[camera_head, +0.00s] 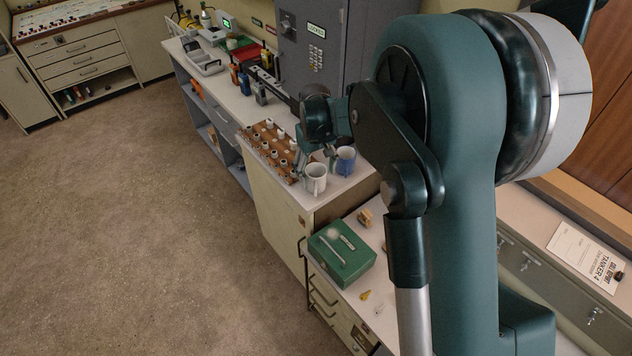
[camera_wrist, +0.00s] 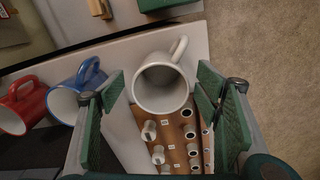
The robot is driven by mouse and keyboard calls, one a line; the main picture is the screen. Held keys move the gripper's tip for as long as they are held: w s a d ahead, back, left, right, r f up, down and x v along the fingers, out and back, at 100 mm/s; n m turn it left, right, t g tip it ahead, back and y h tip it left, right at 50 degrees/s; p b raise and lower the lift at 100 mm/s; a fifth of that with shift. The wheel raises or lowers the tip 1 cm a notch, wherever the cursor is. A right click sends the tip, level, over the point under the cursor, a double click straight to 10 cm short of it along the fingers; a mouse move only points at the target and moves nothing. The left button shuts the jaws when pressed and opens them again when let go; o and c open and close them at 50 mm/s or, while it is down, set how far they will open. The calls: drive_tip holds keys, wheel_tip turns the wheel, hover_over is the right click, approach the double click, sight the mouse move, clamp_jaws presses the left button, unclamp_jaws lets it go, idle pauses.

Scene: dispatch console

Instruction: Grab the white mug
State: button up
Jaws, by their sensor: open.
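The white mug (camera_wrist: 162,84) stands on the counter between the open fingers of my gripper (camera_wrist: 170,95) in the wrist view, with its handle pointing up and to the right. A gap shows between the mug and each finger. In the head view the white mug (camera_head: 315,180) is near the counter's front corner, and my gripper (camera_head: 318,158) is just above and behind it. My gripper is open and empty. The arm hides part of the area behind the mug.
A blue mug (camera_head: 345,161) stands close by, and a red mug (camera_wrist: 22,104) is beyond it. A wooden rack (camera_head: 270,150) with white pieces sits right beside the white mug. A green box (camera_head: 342,253) lies on the lower counter. The floor in front is clear.

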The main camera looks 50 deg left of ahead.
drive_tip(key=c, duration=1.1)
drive_tip(key=shift+r, duration=0.15)
wheel_tip(320, 180, up, 10)
drive_tip(key=shift+b, duration=0.3)
